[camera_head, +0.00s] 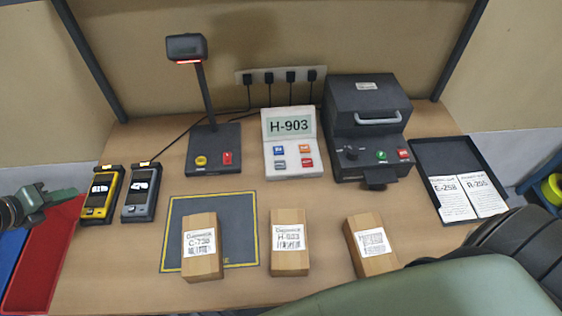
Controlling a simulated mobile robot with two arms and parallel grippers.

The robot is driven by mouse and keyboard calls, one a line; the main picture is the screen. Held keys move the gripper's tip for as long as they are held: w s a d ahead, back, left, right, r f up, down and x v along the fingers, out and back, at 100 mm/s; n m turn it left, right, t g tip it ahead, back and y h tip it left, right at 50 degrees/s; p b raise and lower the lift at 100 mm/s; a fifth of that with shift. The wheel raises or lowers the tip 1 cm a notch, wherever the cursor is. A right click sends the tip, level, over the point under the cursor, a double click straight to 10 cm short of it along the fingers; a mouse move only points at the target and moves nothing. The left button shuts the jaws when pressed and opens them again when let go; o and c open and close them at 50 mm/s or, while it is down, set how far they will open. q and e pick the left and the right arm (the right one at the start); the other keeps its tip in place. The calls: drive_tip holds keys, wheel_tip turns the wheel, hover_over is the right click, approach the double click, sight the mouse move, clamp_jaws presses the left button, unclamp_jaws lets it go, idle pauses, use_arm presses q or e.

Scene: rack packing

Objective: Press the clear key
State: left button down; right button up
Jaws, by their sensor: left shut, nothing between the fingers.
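The light grey key unit (292,174) stands at the middle of the table, and its display (290,126) reads H-903. It has a blue key (279,149), an orange key (306,148), a grey key (279,164) and a red key (307,162). The key labels are too small to read, so I cannot tell which is clear. My left gripper (66,193) is shut and empty at the far left, well apart from the unit. My right gripper is not in view; part of my right arm fills the bottom right.
Boxes C-738 (202,265), H-903 (290,263) and a third box (379,262) stand in front. A scanner stand (214,165) is left of the unit, a dark machine (367,110) right. Two handhelds (102,193) lie left; a black tray (431,153) holds labels.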

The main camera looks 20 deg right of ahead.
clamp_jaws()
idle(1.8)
